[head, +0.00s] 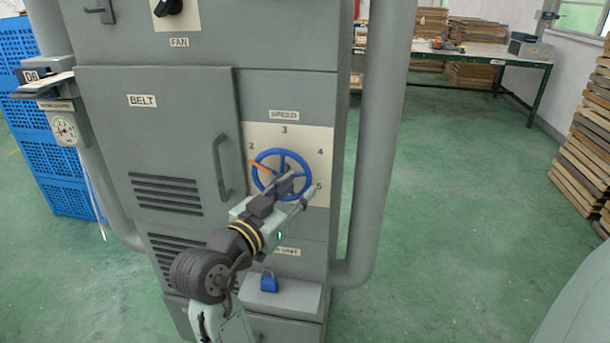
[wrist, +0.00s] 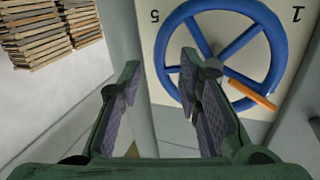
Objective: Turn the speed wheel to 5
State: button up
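The blue speed wheel (head: 282,160) is mounted on a cream dial plate (head: 325,135) on the grey machine. Its orange pointer (head: 261,166) points left and slightly up, with its tip just below the 2. The 3, 4 and 5 show around the wheel. My gripper (head: 293,184) is at the wheel's lower right, near the 5. The wheel (wrist: 222,64) also shows upside down in the wrist view, with 5 and 1 above it. There my gripper (wrist: 160,65) is open, and the near rim appears between its fingers. Contact cannot be told.
A BELT door (head: 165,150) with a vertical handle is left of the dial. A thick grey pipe (head: 383,120) runs down the machine's right side. A blue padlock (head: 268,282) sits below the wheel. Green floor (head: 450,220) is clear to the right.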

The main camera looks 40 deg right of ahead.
aim_at(307, 181)
jog(key=p+x, duration=0.1)
jog(key=x, duration=0.4)
jog(key=shift+a, duration=0.1)
grip_shut()
dwell(0.4)
